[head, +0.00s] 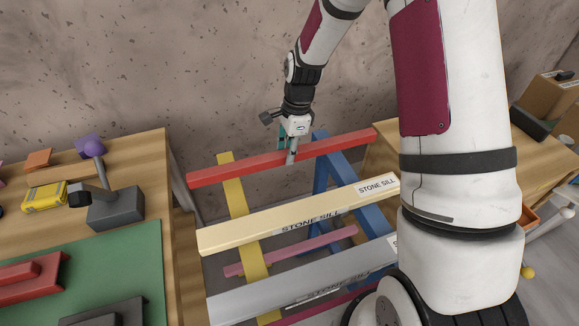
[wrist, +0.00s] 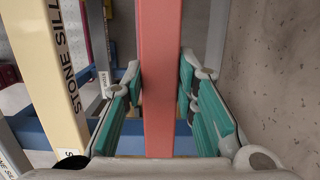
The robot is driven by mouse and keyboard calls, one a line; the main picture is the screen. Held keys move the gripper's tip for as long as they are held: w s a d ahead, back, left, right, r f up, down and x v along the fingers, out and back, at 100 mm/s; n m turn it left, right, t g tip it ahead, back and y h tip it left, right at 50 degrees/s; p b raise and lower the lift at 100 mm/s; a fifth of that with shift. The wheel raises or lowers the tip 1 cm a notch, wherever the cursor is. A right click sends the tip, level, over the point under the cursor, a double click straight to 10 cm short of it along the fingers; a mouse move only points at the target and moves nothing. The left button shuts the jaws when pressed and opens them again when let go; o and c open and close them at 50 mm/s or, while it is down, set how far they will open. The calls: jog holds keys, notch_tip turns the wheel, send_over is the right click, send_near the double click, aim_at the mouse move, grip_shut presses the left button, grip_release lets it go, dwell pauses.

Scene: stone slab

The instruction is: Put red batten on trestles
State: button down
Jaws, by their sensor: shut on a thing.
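The red batten (head: 235,171) is a long bar lying crosswise near the wall in the head view. My gripper (head: 292,152) is above it and shut on it right of its middle. In the wrist view the red batten (wrist: 161,110) runs between the teal finger pads. The yellow trestle (head: 240,215) stands under the batten's left part and the blue trestle (head: 322,165) under its right part. The blue trestle also crosses beneath in the wrist view (wrist: 215,142). I cannot tell whether the batten touches either trestle.
A cream stone sill (head: 265,231) and a grey stone sill (head: 240,306) lie across nearer me. A pink bar (head: 300,248) is lower between the trestles. A wooden bench (head: 150,155) with tools stands left, another (head: 540,150) right. The wall (head: 190,60) is close behind the batten.

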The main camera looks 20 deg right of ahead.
jog(key=shift+f, duration=2.25)
jog(key=shift+f, duration=0.1)
jog(key=c, duration=1.3)
grip_release()
jog(key=r, duration=0.4)
jog(key=d+r, duration=0.1)
jog(key=r, duration=0.7)
jog(key=shift+s+d+r, duration=0.1)
jog(key=shift+d, duration=0.3)
jog(key=s+a+r+n+t+h, duration=0.25)
jog(key=s+r+n, duration=0.95)
jog(key=s+r, duration=0.6)
jog(key=s+d+r+n+t, duration=0.1)
jog(key=s+n, duration=0.5)
jog(key=s, duration=0.4)
jog(key=shift+s+t+y, duration=0.35)
jog(key=shift+s, duration=0.05)
